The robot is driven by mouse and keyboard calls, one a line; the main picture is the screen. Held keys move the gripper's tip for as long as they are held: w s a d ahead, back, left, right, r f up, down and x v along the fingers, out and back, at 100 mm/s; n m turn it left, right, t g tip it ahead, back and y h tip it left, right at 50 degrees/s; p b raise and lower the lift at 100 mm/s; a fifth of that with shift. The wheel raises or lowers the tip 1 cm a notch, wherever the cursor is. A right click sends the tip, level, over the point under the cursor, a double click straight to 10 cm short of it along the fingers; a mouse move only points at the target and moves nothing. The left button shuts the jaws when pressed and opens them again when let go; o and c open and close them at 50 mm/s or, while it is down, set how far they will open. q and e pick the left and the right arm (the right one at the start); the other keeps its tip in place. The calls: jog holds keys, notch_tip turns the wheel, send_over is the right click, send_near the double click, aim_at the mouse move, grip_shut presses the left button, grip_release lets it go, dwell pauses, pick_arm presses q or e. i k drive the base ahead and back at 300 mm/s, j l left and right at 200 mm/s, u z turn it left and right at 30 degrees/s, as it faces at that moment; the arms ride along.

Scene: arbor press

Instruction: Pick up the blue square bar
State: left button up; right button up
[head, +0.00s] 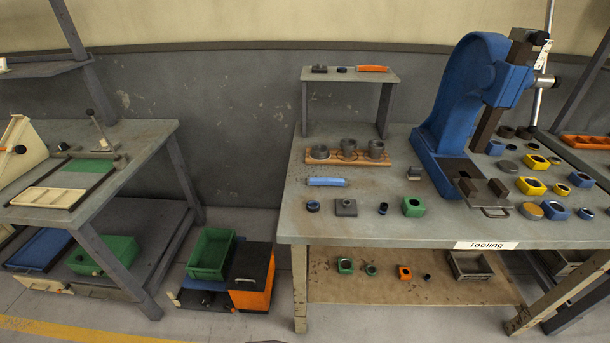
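A blue bar (327,182) lies flat on the grey workbench (300,222), near its left edge. It is long and thin and runs left to right in the picture. It lies in front of a wooden block with several grey cylindrical parts (348,150). Bare bench top surrounds the bar, and nothing touches it. Neither of my grippers shows in the head view.
A blue arbor press (464,100) stands at the bench's right. Small parts, including a green block (413,206) and a dark ring (313,206), lie in front of the bar. A raised shelf (340,75) stands behind. Another bench (120,135) is at left.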

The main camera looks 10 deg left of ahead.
aim_at(323, 180)
jog(key=i+j, duration=0.15)
jog(key=j, duration=0.25)
jog(key=i+j, duration=0.1)
jog(key=j, duration=0.3)
jog(key=i+j+z, duration=0.1)
jog(key=j, duration=0.3)
